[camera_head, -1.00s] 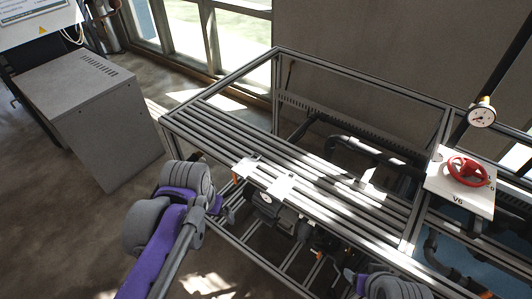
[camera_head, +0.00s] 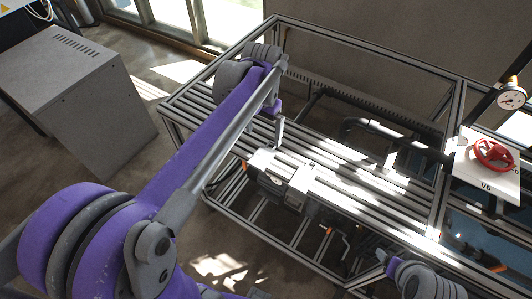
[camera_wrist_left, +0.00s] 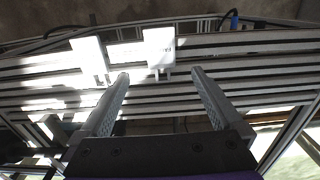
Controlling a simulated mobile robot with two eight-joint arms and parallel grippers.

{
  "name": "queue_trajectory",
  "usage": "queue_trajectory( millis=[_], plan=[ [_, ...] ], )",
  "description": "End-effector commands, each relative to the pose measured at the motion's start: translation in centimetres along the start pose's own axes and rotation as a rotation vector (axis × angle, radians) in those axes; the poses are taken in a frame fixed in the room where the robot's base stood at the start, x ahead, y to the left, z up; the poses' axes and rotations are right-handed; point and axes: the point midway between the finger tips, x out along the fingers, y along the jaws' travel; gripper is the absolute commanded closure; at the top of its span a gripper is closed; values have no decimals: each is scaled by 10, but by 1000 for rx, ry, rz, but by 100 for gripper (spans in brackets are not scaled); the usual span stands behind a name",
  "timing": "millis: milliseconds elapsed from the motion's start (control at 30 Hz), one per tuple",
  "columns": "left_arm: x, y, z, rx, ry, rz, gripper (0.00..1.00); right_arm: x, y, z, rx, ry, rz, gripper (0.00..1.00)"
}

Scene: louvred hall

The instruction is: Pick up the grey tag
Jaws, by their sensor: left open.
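Two small pale tags lie at the front edge of the slatted rack top (camera_head: 225,112) in the head view. The left one (camera_head: 262,160) is closer to my left gripper; the other (camera_head: 302,178) is to its right. Glare keeps me from telling which is the grey one. They also show in the left wrist view, the closer one (camera_wrist_left: 159,48) beyond the gap between my fingers and the other (camera_wrist_left: 88,55) further left. My left gripper (camera_wrist_left: 160,76) is open and empty above the slats. My right gripper (camera_head: 384,260) is low at the front right, its fingers unclear.
A red valve wheel (camera_head: 494,154) on a white V6 panel (camera_head: 482,178) and a pressure gauge (camera_head: 511,97) stand at the right. A grey cabinet (camera_head: 85,110) stands at the left. Dark pipes (camera_head: 385,133) run behind and below the open frame.

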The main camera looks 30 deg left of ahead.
Motion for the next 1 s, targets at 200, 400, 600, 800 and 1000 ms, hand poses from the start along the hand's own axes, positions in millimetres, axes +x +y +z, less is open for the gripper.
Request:
queue_trajectory(
  millis=[200, 400, 600, 800, 1000],
  plan=[
    [36, 0, 0, 0, 0, 0, 0, 3, 0, 4, 0, -4, 0, 29],
    [50, 0, -2, 0, 1, 0, 0, 3, 0, 4, 0, -3, 0, 29],
    [79, -2, -8, 0, 1, 0, 0, 1, 0, 1, 0, -1, 0, 29],
    [96, -2, -7, 0, 1, 0, 0, 2, 0, 3, 0, -3, 0, 29],
    [96, -2, -7, 0, 1, 0, 0, 2, 0, 3, 0, -3, 0, 29]
  ],
)
